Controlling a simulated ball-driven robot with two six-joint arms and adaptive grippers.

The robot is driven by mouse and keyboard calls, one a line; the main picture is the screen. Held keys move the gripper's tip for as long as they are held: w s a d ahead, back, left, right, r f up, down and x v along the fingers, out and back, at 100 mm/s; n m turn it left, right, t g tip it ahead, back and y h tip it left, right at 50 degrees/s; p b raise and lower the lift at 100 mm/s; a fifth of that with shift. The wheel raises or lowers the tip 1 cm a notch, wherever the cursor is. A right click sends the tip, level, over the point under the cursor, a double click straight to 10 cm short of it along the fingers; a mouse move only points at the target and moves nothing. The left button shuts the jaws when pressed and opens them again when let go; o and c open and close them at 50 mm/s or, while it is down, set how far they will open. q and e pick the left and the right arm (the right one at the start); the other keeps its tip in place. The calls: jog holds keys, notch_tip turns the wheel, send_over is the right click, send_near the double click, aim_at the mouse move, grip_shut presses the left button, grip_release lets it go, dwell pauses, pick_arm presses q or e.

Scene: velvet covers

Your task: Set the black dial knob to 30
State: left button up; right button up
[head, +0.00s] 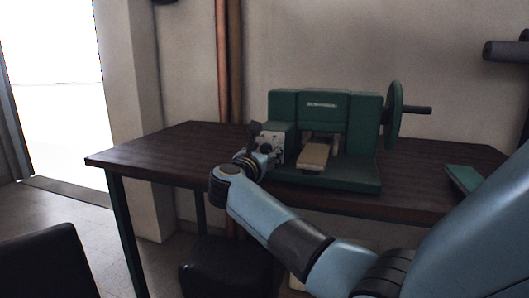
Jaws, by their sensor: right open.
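A green machine (325,112) stands on the dark wooden table. A small pale plate (278,153) with dark spots is on the left part of its front. My right gripper (262,137) is at this plate, open, and covers part of it. The black dial knob cannot be told apart from the dark gripper parts, and its setting cannot be read. Whether the gripper touches the knob cannot be told. My left gripper is out of view.
The table (160,152) is bare to the left of the machine. A green wheel with a dark handle (417,110) sticks out at the machine's right side. A green flat object (464,179) lies at the table's right end. A black seat (225,268) stands below.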

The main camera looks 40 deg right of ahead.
grip_shut()
dwell(0.3)
